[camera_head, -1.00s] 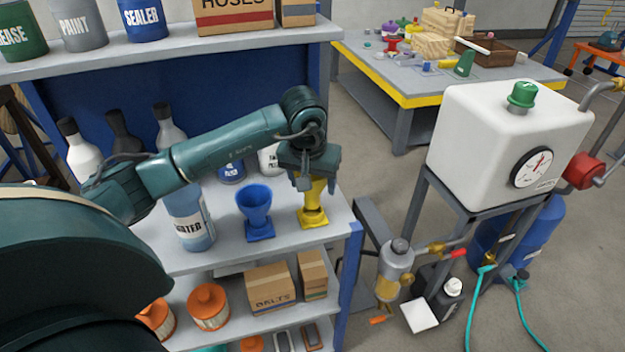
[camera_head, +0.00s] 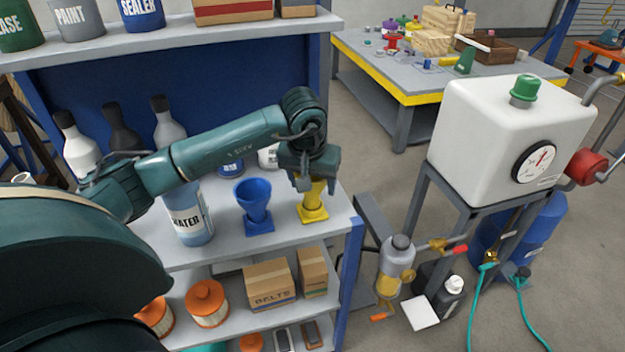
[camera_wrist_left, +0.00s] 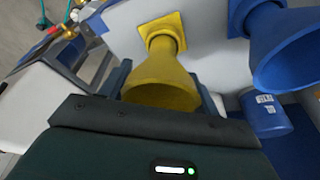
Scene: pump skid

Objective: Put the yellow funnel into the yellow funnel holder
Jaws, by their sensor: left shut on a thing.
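The yellow funnel (camera_head: 317,190) is upright on the middle shelf's right end, its wide mouth up. My left gripper (camera_head: 316,184) is shut on it from above. Its narrow end goes down to the yellow funnel holder (camera_head: 313,214), a square-based stand on the shelf. In the left wrist view the funnel (camera_wrist_left: 165,78) tapers into the collar of the holder (camera_wrist_left: 150,28), lined up with it. How deep the spout sits is hidden. My right gripper is not in view.
The shelf's right edge is near the holder. A white tank (camera_head: 510,130) stands farther right.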

